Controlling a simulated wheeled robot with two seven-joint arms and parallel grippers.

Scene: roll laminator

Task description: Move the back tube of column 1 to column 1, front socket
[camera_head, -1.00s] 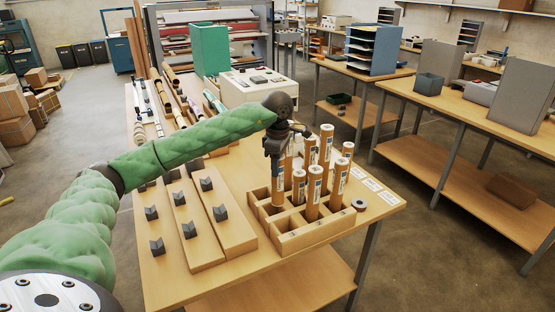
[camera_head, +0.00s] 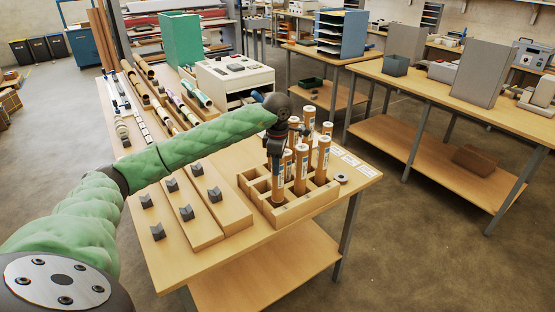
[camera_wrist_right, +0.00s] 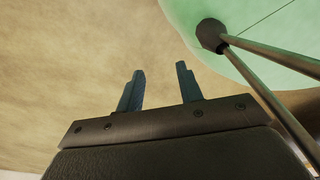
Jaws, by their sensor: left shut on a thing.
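My left gripper (camera_head: 277,152) is over the left part of the wooden tube rack (camera_head: 306,208), pointing down. It is shut on the upper end of a brown cardboard tube (camera_head: 278,188). This tube stands upright, its lower end at the rack's front left part; whether it is inside a socket or just above one I cannot tell. Empty sockets (camera_head: 258,186) show to its left. Several other brown tubes with white tops and labels (camera_head: 301,170) stand in the rack to the right and behind. In the right wrist view my right gripper (camera_wrist_right: 160,82) is open and empty.
Wooden boards with dark V-blocks (camera_head: 186,212) lie left of the rack. A dark-centred ring (camera_head: 341,178) and white cards (camera_head: 352,160) lie on the table to its right. A cream machine (camera_head: 235,82) and long rolls (camera_head: 165,100) are farther back.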

